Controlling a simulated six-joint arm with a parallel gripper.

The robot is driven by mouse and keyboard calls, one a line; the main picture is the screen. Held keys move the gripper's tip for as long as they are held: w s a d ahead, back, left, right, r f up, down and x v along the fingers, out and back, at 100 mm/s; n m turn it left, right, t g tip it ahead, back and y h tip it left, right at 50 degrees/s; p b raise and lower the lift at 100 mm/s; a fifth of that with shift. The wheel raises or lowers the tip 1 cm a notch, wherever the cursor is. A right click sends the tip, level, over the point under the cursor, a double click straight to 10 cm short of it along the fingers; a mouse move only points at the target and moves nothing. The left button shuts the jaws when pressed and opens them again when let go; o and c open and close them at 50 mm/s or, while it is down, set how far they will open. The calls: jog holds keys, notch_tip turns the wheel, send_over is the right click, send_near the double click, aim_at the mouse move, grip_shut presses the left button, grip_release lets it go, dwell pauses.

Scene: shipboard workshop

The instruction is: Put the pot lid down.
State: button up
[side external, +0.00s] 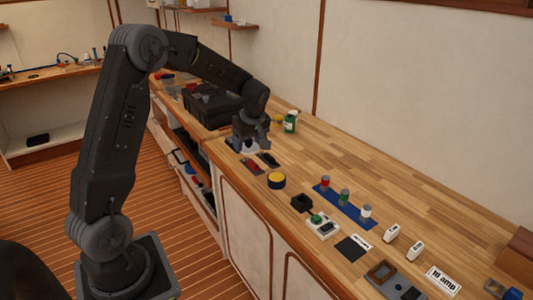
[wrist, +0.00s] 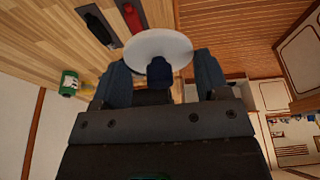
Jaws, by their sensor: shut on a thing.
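The pot lid (wrist: 158,46) is a white disc with a dark blue knob (wrist: 158,73). In the wrist view the knob is between the two fingers of my gripper (wrist: 162,76), which is shut on it. In the side view my gripper (side external: 250,136) points down over the far part of the wooden bench, near its front edge. Only a small white part of the lid (side external: 249,149) shows below the fingers there. I cannot tell whether the lid touches the bench. No pot can be made out.
A red item (side external: 252,166) and a black item (side external: 268,159) lie close to the lid on the bench (side external: 330,160). A green jar (side external: 290,122) stands behind, and a black case (side external: 212,106) is beyond. A yellow-topped round object (side external: 277,181) is nearer the camera.

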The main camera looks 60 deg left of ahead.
jog(key=shift+s+a+r, duration=0.65)
jog(key=shift+s+a, duration=0.1)
jog(key=shift+a+r, duration=0.1)
jog(key=shift+a, duration=0.1)
jog(key=w+f+m+t, duration=0.2)
jog(key=w+f+m, duration=0.1)
jog(key=w+m, duration=0.55)
jog(key=h, duration=0.1)
send_over(302, 173)
jog(key=shift+m, duration=0.25)
jog(key=f, duration=0.4)
jog(key=d+f, duration=0.1)
jog(key=f, duration=0.1)
jog(key=shift+s+f, duration=0.35)
jog(key=shift+f, duration=1.95)
jog(key=shift+f, duration=0.1)
jog(key=o, duration=0.9)
